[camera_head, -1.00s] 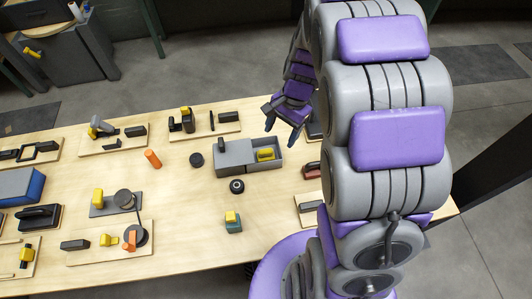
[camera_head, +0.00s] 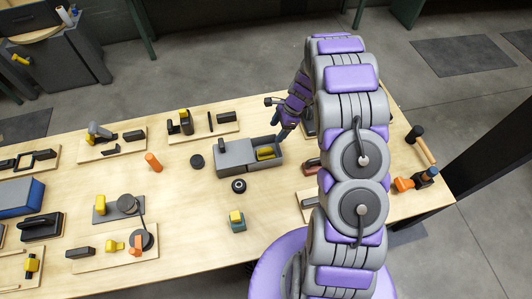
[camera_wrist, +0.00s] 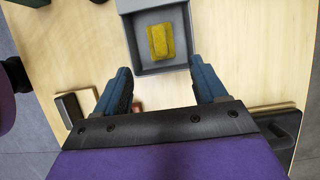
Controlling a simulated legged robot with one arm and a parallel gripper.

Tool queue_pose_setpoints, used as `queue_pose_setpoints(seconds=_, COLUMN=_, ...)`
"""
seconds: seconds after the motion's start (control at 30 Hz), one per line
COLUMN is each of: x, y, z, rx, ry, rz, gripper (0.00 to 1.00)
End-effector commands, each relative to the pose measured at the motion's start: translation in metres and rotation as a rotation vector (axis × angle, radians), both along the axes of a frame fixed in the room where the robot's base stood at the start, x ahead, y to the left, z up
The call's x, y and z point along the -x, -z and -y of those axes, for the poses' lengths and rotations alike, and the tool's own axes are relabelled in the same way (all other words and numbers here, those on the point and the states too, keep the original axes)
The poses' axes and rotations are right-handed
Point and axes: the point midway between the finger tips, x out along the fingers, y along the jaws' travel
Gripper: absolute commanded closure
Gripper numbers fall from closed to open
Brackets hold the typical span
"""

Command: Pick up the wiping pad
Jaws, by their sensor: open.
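A yellow block that looks like the wiping pad (camera_head: 265,153) lies in the open compartment of a grey box (camera_head: 235,153) near the table's middle. In the wrist view the yellow pad (camera_wrist: 160,41) lies flat inside the grey tray (camera_wrist: 128,30), ahead of my fingers. My gripper (camera_head: 277,118) is above the table by the box's far right end. Its two blue fingers are spread with nothing between them in the wrist view (camera_wrist: 163,84). The pad is beyond the fingertips and apart from them.
A hammer (camera_head: 421,146) lies at the right. Boards with parts line the table.

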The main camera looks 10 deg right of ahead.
Motion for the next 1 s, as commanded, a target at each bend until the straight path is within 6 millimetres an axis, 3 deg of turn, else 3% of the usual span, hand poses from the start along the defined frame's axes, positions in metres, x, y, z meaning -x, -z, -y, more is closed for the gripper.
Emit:
queue_pose_setpoints(seconds=0.4, x=0.001, y=0.078, z=-0.032, rx=0.000, ry=-0.002, rz=-0.003, gripper=0.29)
queue_pose_setpoints(seconds=0.77, x=0.001, y=0.100, z=-0.042, rx=0.000, ry=-0.002, rz=-0.002, gripper=0.29)
queue_pose_setpoints(seconds=1.0, x=0.002, y=0.130, z=-0.053, rx=-0.001, ry=-0.004, rz=-0.005, gripper=0.29)
